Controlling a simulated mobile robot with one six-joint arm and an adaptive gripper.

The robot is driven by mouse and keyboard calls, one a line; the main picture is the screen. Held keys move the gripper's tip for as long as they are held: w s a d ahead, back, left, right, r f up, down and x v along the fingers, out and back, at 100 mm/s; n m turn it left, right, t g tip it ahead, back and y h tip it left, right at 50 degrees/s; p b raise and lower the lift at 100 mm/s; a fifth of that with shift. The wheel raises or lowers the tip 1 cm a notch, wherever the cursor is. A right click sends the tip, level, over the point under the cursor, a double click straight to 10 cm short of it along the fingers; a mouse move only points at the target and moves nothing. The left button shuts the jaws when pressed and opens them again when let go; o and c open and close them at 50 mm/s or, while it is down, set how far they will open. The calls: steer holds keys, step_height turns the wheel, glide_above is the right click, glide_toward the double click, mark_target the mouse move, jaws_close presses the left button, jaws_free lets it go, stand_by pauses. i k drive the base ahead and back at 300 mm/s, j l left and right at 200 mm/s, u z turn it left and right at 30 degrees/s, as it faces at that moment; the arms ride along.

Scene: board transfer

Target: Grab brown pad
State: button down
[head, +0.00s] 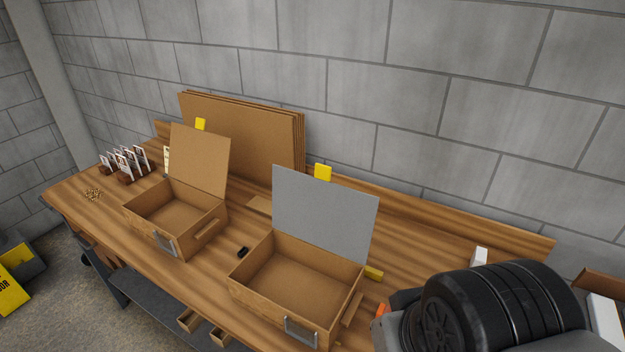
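No single item is plainly the brown pad. A stack of large brown boards (262,137) leans against the wall at the back of the workbench (75,193). A small flat brown piece (259,206) lies on the bench between two open boxes, partly hidden by the right one. The left box (150,226) has a raised brown lid panel (201,160). The right box (262,297) has a raised grey lid panel (322,214). Both boxes look empty.
Small cards in holders (125,163) and a pile of small brass-coloured bits (93,195) are at the far left. A small black object (243,252) lies between the boxes. A white item (479,257) stands at the back right. The bench right of the grey panel has some clear room.

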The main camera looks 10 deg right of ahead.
mark_target(262, 205)
steer(key=i+j+z, duration=0.15)
steer(key=z, duration=0.2)
steer(key=j+z, duration=0.35)
steer(key=i+j+z, duration=0.1)
steer(key=j+z, duration=0.45)
steer(key=j, duration=2.2)
steer(key=i, duration=0.1)
